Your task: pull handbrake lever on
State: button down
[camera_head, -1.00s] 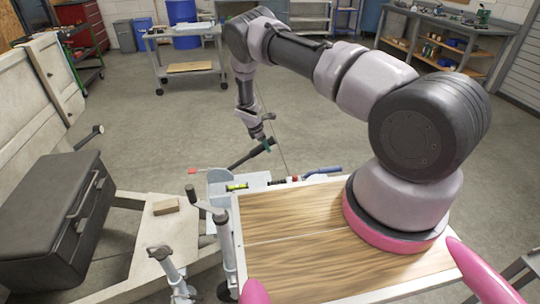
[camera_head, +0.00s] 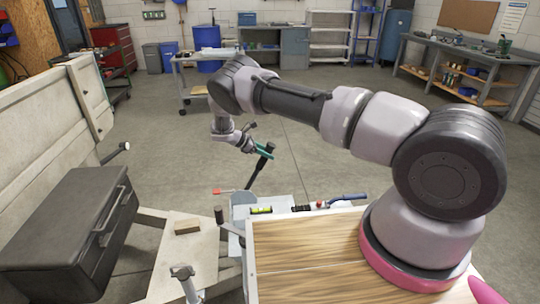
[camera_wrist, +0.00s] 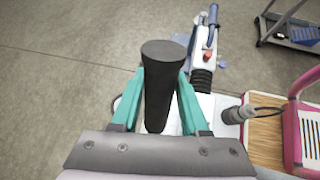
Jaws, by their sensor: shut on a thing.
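The black handbrake lever (camera_head: 258,170) stands steeply up from the trailer's grey metal drawbar (camera_head: 243,212), leaning a little to the right in the head view. My gripper (camera_head: 264,152) is shut on its upper part, near the thicker top end. In the wrist view the black lever (camera_wrist: 160,85) rises between the teal fingers of my gripper (camera_wrist: 160,95), with its round top end towards the camera. The fingers press on both sides. The lever's lower end is partly hidden behind the drawbar parts.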

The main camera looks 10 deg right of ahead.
jog(key=shift+a, duration=0.15)
jog(key=shift+c, duration=2.1)
grip_release()
jog(key=shift+r, duration=0.1)
jog(key=v, duration=1)
jog(key=shift+a, duration=0.35)
jog(key=shift+r, duration=0.1)
jog(key=shift+r, duration=0.1)
